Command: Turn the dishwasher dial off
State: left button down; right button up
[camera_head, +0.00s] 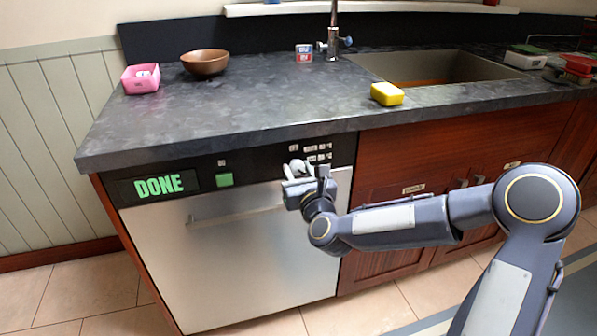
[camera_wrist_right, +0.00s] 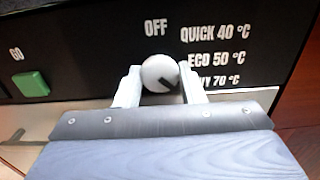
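The dishwasher (camera_head: 240,255) has a black panel with a green "DONE" display (camera_head: 158,185). The round grey dial (camera_wrist_right: 160,73) sits below "OFF" and left of the temperature labels. Its dark pointer mark slants to the lower right, toward the 70 °C label and away from "OFF". My right gripper (camera_head: 298,170) is at the panel; its pale fingers also show in the wrist view (camera_wrist_right: 160,84), one on each side of the dial and seemingly touching it. In the head view the gripper largely hides the dial. My left gripper is in neither view.
A green button (camera_head: 224,180) marked "GO" is left of the dial. The dishwasher handle (camera_head: 235,216) sticks out below the panel. The countertop (camera_head: 240,110) overhangs above it. A yellow sponge (camera_head: 387,94), brown bowl (camera_head: 205,63) and pink box (camera_head: 141,79) lie on top.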

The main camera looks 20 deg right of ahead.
jog(key=c, duration=0.3)
